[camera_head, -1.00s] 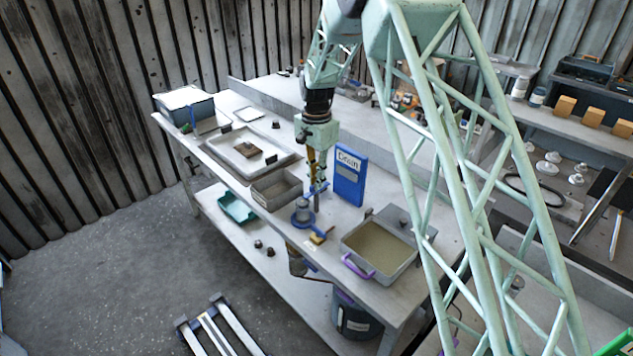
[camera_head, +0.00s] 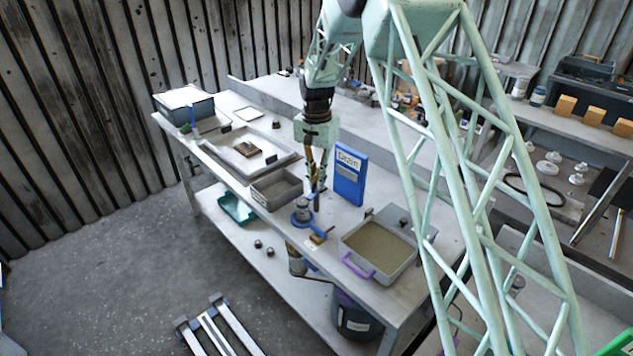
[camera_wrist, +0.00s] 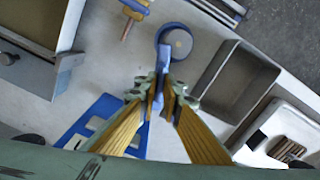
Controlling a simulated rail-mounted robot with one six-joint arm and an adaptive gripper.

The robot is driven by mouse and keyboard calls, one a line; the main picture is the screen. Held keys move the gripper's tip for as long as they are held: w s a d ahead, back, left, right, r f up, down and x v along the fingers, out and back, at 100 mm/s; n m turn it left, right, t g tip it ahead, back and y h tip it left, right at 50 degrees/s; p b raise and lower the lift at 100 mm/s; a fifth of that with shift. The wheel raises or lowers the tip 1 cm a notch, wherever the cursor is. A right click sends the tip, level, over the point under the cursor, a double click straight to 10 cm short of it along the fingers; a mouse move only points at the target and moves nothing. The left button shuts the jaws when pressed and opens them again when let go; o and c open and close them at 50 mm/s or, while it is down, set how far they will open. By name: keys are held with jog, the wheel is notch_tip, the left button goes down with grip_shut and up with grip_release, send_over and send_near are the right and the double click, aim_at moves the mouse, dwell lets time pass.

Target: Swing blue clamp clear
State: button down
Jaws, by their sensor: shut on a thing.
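The blue clamp (camera_head: 302,220) sits on the bench as a round blue ring around a grey cylindrical part (camera_head: 301,205). In the wrist view its ring (camera_wrist: 163,29) is just beyond my fingertips, and a blue arm (camera_wrist: 158,86) runs from it back between them. My gripper (camera_head: 317,192) points down beside the ring; in the wrist view (camera_wrist: 165,88) its fingers are closed on the blue arm. The fingers hide part of that arm.
An open grey bin (camera_head: 277,204) stands to the left, and a tray with a purple handle (camera_head: 357,266) to the right. A blue Drain sign (camera_head: 350,192) stands close behind my gripper. A yellow-and-blue tool (camera_head: 320,238) lies in front of the clamp.

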jog(key=n, duration=1.3)
jog(key=shift+n+b, duration=0.3)
jog(key=shift+b, duration=0.05)
dwell(0.4)
jog(key=c, duration=2.8)
grip_release()
jog(key=shift+r, duration=0.1)
notch_tip(320, 180, up, 12)
jog(key=shift+f, duration=0.1)
